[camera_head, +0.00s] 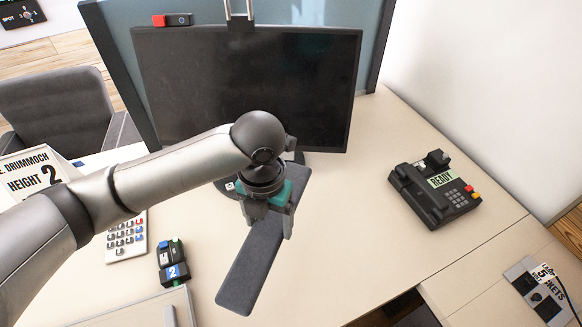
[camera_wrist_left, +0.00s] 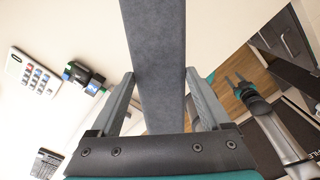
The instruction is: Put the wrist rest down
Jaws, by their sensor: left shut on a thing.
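The wrist rest (camera_head: 250,270) is a long dark grey padded bar. It slants over the desk in front of the monitor in the head view. My left gripper (camera_head: 267,212) points down and is shut on it near its middle, hiding part of it. In the left wrist view the wrist rest (camera_wrist_left: 157,60) runs between the two fingers of my left gripper (camera_wrist_left: 157,88). I cannot tell whether its underside touches the desk. My right gripper (camera_wrist_left: 235,80) shows small in the left wrist view, its fingers apart and empty, away from the wrist rest.
A black monitor (camera_head: 245,85) stands behind the wrist rest. A desk phone (camera_head: 435,190) sits to the right, with clear desk (camera_head: 345,225) between. A calculator (camera_head: 127,238) and a small dark device (camera_head: 172,263) lie to the left. A tray (camera_head: 140,312) is at the front left.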

